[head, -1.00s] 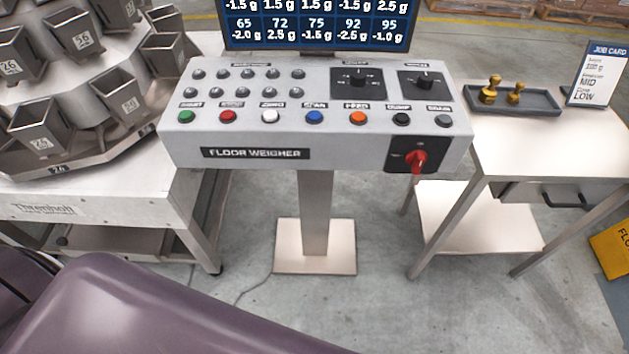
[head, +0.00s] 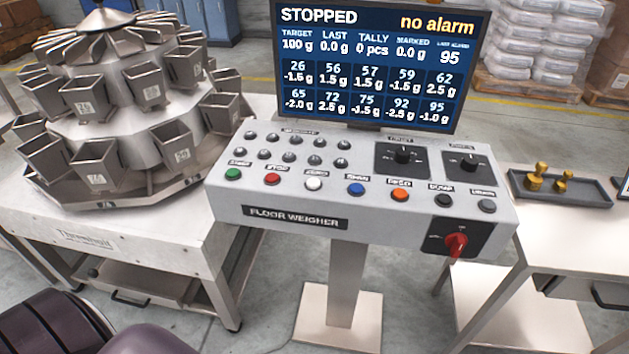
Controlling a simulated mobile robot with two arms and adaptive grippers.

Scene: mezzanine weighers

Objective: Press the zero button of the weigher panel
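The weigher panel (head: 390,222) is a grey sloped console on a post, marked FLOOR WEIGHER on its front. Its lower button row runs green (head: 233,174), red (head: 272,179), white (head: 314,184), blue (head: 356,188), orange (head: 400,195), then two dark ones. The small label above the white button appears to read ZERO, though it is blurred. The screen (head: 366,62) behind the panel reads STOPPED and no alarm, with LAST 0.0 g. Neither gripper shows in the head view.
A multihead weigher (head: 112,120) with several metal hoppers stands on a bench at left. A side table (head: 590,232) at right holds a dark tray (head: 598,190) with brass weights (head: 536,177). A red rotary switch (head: 456,244) sits on the panel front. Open floor lies below.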

